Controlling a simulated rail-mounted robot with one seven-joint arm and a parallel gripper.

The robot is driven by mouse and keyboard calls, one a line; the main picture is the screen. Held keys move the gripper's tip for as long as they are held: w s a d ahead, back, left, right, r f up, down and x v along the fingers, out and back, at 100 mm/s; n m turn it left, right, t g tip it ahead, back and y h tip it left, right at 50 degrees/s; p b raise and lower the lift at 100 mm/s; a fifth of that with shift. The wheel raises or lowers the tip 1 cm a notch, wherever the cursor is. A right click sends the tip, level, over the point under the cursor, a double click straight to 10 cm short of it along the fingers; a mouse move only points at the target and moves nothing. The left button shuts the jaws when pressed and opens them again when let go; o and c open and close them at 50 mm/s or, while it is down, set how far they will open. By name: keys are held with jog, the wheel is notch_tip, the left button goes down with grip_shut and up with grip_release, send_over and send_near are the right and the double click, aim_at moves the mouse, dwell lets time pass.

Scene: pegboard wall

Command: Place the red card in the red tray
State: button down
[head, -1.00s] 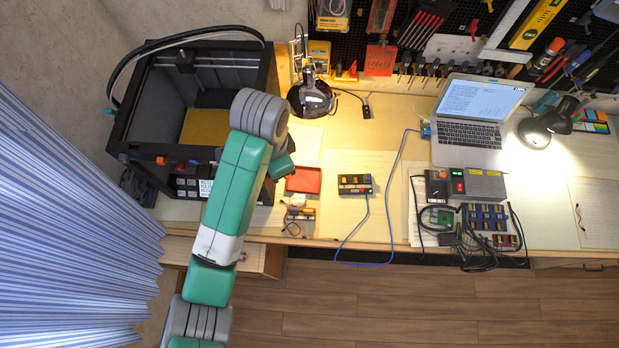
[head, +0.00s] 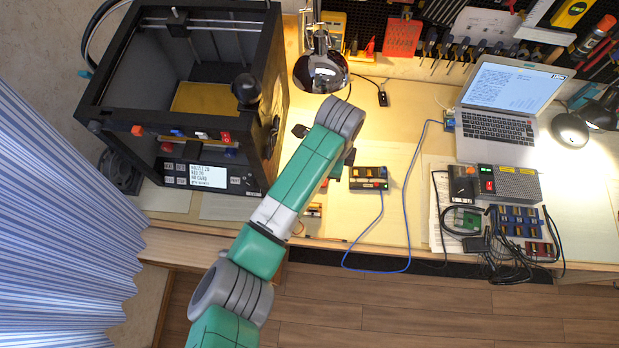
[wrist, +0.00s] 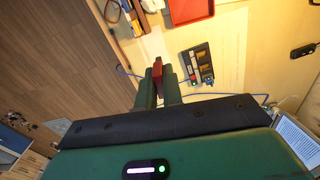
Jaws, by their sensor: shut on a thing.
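My gripper (wrist: 159,85) is shut on the thin red card (wrist: 157,70), which stands edge-on between the two fingertips in the wrist view. The red tray (wrist: 188,9) shows at the top of the wrist view, apart from the card and cut off by the frame edge; the visible part looks empty. In the head view my arm covers the tray, the card and most of my gripper.
A small box with coloured parts (head: 369,177) and a blue cable lies on the bench right of my arm. A 3D printer (head: 190,100) stands left, a lamp (head: 321,70) behind. A laptop (head: 505,105) and control box (head: 508,183) stand right.

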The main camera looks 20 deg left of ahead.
jog(key=w+a+f+m+b, duration=0.3)
jog(key=a+f+m+b, duration=0.4)
jog(key=a+m, duration=0.15)
jog(key=f+b, duration=0.1)
jog(key=f, duration=0.2)
jog(key=f+b, duration=0.1)
jog(key=f, duration=0.3)
jog(key=f+b, duration=0.1)
jog(key=f, duration=0.2)
jog(key=shift+w+d+f, duration=0.2)
jog(key=shift+d+f, duration=0.05)
jog(key=shift+d, duration=0.1)
jog(key=shift+r, duration=0.15)
jog(key=c, duration=2)
grip_release()
jog(key=shift+f, duration=0.25)
jog(key=o, duration=0.5)
jog(key=shift+r, duration=0.1)
jog(key=shift+c, duration=0.2)
